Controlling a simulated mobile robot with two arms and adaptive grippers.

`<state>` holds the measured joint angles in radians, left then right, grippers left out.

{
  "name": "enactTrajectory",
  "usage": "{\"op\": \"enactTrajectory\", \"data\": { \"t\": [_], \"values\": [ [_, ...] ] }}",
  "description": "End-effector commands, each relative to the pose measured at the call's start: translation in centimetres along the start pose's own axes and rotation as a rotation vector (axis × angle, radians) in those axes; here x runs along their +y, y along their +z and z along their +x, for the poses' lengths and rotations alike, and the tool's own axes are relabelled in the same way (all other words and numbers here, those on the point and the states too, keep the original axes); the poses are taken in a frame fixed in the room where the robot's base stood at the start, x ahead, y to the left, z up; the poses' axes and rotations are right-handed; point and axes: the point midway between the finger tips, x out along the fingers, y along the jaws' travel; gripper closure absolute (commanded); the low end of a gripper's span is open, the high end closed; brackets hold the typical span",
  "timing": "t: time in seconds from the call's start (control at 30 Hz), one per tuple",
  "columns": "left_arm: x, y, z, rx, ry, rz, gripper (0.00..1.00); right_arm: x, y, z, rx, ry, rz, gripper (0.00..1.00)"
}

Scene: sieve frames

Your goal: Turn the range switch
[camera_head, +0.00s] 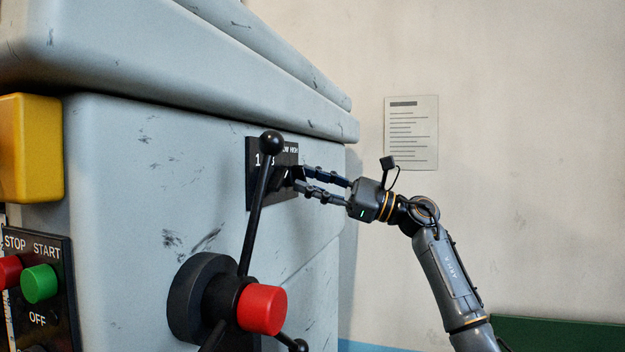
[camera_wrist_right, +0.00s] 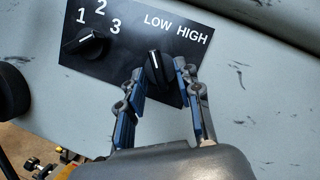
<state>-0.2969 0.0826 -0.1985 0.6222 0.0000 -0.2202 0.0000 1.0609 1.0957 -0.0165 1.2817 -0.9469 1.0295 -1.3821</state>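The range switch (camera_wrist_right: 155,68) is a black knob under the words LOW and HIGH on a black label plate (camera_wrist_right: 112,58). Its white mark points up towards LOW in the right wrist view. My right gripper (camera_wrist_right: 160,72) is open, with one finger on each side of the knob; I cannot tell if either touches it. In the head view my right gripper (camera_head: 302,178) reaches the plate (camera_head: 252,190) from the right, and the lever partly hides the plate. My left gripper is not in view.
A lever with a black ball (camera_head: 271,142) rises in front of the plate from a hub with a red cap (camera_head: 262,309). A second knob (camera_wrist_right: 87,43) marked 1, 2, 3 sits beside the switch. STOP and green START (camera_head: 39,284) buttons are at left. Right side is open.

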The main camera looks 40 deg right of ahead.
Motion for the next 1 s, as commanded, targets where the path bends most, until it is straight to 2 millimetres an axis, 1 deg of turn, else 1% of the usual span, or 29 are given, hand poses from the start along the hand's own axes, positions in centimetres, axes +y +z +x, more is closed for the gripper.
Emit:
{"op": "enactTrajectory", "data": {
  "t": [0.07,0.1,0.17,0.2,0.23,0.67,0.87,1.0],
  "values": [
    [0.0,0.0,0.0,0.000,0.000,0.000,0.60,0.0,0.0,0.0,0.000,0.000,0.000,0.66],
    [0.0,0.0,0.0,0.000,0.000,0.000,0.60,0.0,0.0,0.0,0.000,0.000,0.000,0.74],
    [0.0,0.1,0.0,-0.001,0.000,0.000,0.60,0.0,0.0,0.0,0.000,0.000,0.000,0.86],
    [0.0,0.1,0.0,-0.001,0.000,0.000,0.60,0.0,0.0,0.0,0.000,0.000,0.000,0.95],
    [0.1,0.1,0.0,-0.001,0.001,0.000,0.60,0.0,0.0,0.0,0.000,0.000,0.000,1.00],
    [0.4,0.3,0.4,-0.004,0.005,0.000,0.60,0.1,-0.1,-0.1,0.001,-0.014,0.036,1.00],
    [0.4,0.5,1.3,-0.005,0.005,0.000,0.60,0.4,-0.1,-0.1,0.001,-0.055,0.133,1.00],
    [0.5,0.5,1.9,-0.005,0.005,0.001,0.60,0.5,-0.1,-0.1,0.001,-0.098,0.239,1.00]
  ]
}}
